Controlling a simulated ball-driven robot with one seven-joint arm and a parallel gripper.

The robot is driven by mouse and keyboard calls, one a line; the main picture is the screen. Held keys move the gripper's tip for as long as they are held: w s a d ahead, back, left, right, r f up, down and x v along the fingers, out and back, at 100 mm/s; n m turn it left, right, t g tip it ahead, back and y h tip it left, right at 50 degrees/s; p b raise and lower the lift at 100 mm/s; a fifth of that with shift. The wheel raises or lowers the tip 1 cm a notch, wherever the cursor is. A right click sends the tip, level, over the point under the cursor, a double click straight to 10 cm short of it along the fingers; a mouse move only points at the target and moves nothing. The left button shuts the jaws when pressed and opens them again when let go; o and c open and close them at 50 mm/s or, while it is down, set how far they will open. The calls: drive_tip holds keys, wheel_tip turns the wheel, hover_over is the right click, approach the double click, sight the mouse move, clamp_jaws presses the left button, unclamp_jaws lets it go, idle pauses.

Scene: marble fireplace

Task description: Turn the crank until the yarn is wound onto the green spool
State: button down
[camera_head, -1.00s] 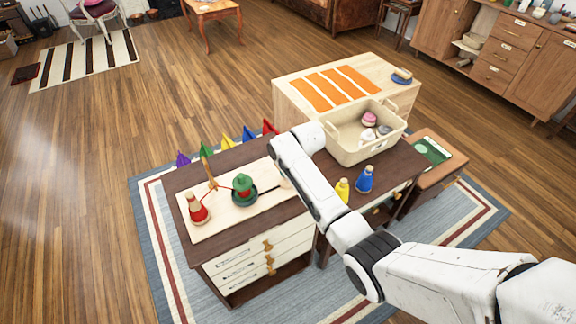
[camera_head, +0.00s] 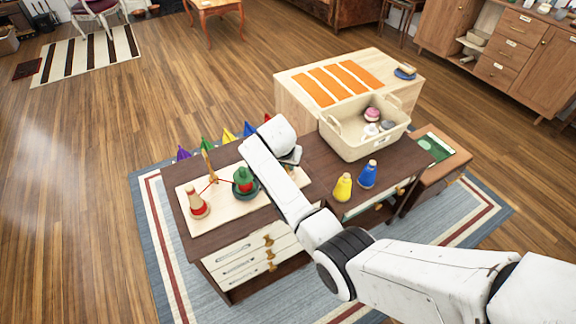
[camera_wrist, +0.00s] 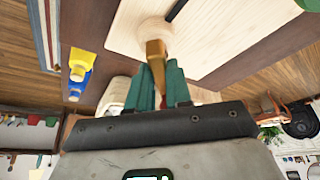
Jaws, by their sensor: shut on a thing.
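The green spool (camera_head: 246,186) stands on a pale wooden board (camera_head: 222,213) on the dark-topped cabinet, with red yarn visible on it. A red yarn cone (camera_head: 197,206) stands at the board's left, its upper part pale and bare. A thin red strand runs from the cone past a wooden post (camera_head: 210,169) to the spool. In the wrist view, my gripper's teal fingers (camera_wrist: 160,75) are shut on the brown crank handle (camera_wrist: 155,50), beside a round pale hub (camera_wrist: 158,29). In the head view, my arm hides the crank and the fingers.
A pale chest with orange strips (camera_head: 337,83) stands behind.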

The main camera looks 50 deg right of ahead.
drive_tip(key=shift+w+m+g+h+b, duration=0.15)
drive_tip(key=shift+m+g+b, duration=0.25)
drive_tip(key=shift+m+b, duration=0.55)
drive_tip(key=shift+m+g+h+b, duration=0.15)
drive_tip(key=shift+m+g+b, duration=0.3)
drive_tip(key=shift+m, duration=0.8)
drive_tip(key=c, duration=1)
unclamp_jaws()
drive_tip(key=shift+c, duration=0.2)
drive_tip(key=shift+a+r, duration=0.1)
drive_tip(key=v, duration=1)
drive_tip(key=shift+r, duration=0.3)
